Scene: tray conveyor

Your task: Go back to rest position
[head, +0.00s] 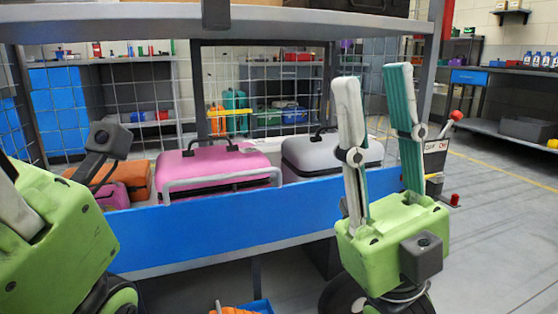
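My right gripper (378,80) stands upright at the right in the head view, its two fingers pointing up and spread apart, with nothing between them. It is in front of the right end of the shelf. My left gripper's green body (62,230) shows at the left edge; its fingers are mostly out of view or hidden, so its opening is not clear. A pink case (212,165) and a grey case (325,152) lie on the shelf behind the blue front panel (220,223). Neither gripper is seen touching them.
An orange bag (136,178) and a magenta bag (112,196) sit at the shelf's left. A grey upper shelf board (300,22) spans above. A blue bin (258,306) with orange contents is low in front.

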